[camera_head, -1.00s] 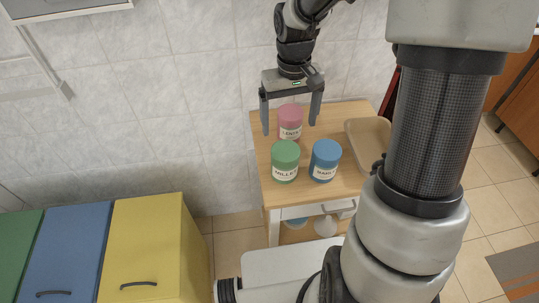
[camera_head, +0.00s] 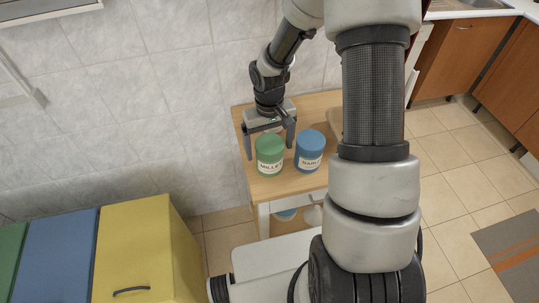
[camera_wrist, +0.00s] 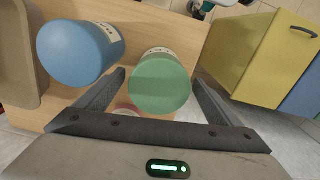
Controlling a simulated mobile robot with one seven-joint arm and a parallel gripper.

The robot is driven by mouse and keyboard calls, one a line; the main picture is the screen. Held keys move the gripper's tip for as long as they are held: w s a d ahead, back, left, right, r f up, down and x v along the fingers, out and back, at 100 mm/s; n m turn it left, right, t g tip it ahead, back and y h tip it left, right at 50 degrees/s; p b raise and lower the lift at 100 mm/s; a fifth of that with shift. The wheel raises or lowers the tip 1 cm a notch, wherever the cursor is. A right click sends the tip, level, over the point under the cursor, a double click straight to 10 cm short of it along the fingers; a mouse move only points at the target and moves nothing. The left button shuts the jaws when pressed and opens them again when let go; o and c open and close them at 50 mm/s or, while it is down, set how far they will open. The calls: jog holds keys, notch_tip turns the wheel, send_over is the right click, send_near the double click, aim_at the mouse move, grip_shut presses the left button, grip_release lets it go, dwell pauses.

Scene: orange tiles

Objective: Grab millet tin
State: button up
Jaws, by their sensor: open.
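The green millet tin (camera_head: 269,154) stands upright on the small wooden table, its white label facing the head camera. In the wrist view the green tin (camera_wrist: 160,85) shows from above, between my two fingers. My gripper (camera_head: 269,151) is open, pointing down, with one finger to each side of the tin in the picture. No contact is visible, and I cannot tell how far down the fingers reach. The wrist view shows the gripper (camera_wrist: 158,77) empty, with a gap at the right finger.
A blue tin (camera_head: 310,151) stands close to the right of the millet tin. It also shows in the wrist view (camera_wrist: 78,52). A pink tin (camera_wrist: 126,108) is mostly hidden by the green one. A tan tray (camera_wrist: 22,60) lies beyond the blue tin. A tiled wall is behind the table.

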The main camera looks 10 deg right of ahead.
notch_tip(320, 180, down, 4)
jog(key=shift+w+f, duration=0.15)
jog(key=shift+f, duration=0.05)
jog(key=shift+c, duration=0.5)
